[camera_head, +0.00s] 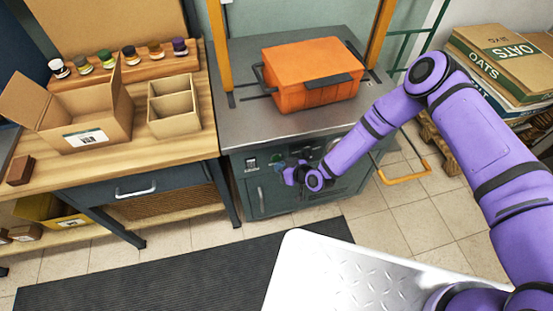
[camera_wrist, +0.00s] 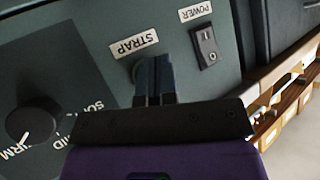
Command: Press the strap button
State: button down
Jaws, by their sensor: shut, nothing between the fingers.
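The strapping machine's control panel (camera_head: 262,172) is on the front of the machine, below its metal top. In the wrist view, the white STRAP label (camera_wrist: 133,45) is on the dark green panel. My gripper (camera_wrist: 154,62) is shut and empty, with its dark fingertips at the panel just below this label. The strap button is mostly hidden behind the fingers; only a greyish edge shows at their left. I cannot tell whether the tips touch it. In the head view, my gripper (camera_head: 289,175) is in front of the panel.
A black POWER switch (camera_wrist: 205,46) is right of the fingers, and a round knob (camera_wrist: 33,122) is at the left. An orange case (camera_head: 312,75) sits on the machine top (camera_head: 240,100). A wooden bench (camera_head: 190,145) with boxes stands left. Stacked OATS boxes (camera_head: 505,60) are at right.

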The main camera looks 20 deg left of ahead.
jog(key=shift+s+d, duration=0.1)
jog(key=shift+s, duration=0.1)
jog(key=shift+s+d, duration=0.45)
jog(key=shift+s, duration=0.25)
jog(key=shift+s+d, duration=0.4)
jog(key=shift+s, duration=0.3)
jog(key=shift+s+d, duration=0.45)
jog(key=shift+s, duration=0.25)
